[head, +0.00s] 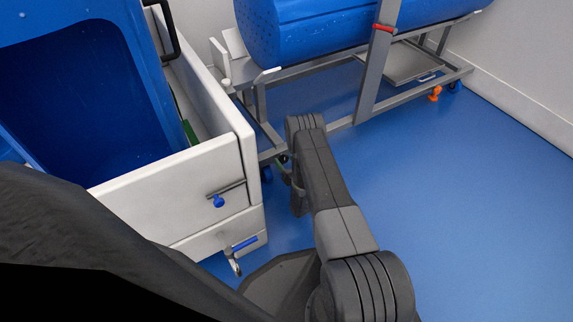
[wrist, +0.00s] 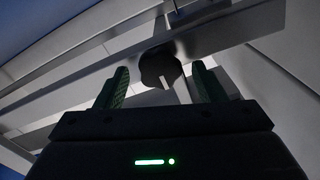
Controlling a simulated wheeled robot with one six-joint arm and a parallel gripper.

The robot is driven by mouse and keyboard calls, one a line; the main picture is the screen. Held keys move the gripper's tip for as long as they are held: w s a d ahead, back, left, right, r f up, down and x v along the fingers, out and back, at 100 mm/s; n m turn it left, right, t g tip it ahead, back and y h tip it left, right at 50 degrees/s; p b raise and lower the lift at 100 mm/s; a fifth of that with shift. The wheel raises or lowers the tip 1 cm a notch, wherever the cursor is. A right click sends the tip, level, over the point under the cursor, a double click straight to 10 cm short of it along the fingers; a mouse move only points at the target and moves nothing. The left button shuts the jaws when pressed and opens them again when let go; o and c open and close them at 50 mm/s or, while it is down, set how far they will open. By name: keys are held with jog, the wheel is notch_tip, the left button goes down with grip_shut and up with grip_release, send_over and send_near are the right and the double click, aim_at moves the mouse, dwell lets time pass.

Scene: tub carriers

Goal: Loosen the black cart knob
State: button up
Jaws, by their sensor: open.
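The black knob (wrist: 158,68) shows in the wrist view, round and lobed, with a pale mark on its face. It sits below a grey metal bar (wrist: 215,28) of the frame. My gripper (wrist: 160,65) is open, with one green-padded finger on each side of the knob in the picture. I see a gap between each finger and the knob, and cannot tell how far ahead of the fingertips it is.
The cart carries a large blue tub (head: 310,30) and has a red lever (head: 384,27) and an orange caster part (head: 435,93). A white carrier (head: 180,195) with a blue knob (head: 218,201) stands close on the left. Blue floor (head: 470,200) is clear on the right.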

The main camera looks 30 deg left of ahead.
jog(key=c, duration=1)
jog(key=shift+o, duration=0.2)
jog(key=n, duration=0.4)
jog(key=shift+a+n, duration=0.1)
jog(key=shift+n, duration=0.3)
jog(key=n, duration=0.5)
jog(key=shift+s, duration=0.1)
jog(key=n, duration=0.5)
jog(key=shift+f, duration=0.1)
jog(key=n, duration=0.4)
jog(key=shift+s+f+n, duration=0.1)
jog(key=shift+n, duration=0.3)
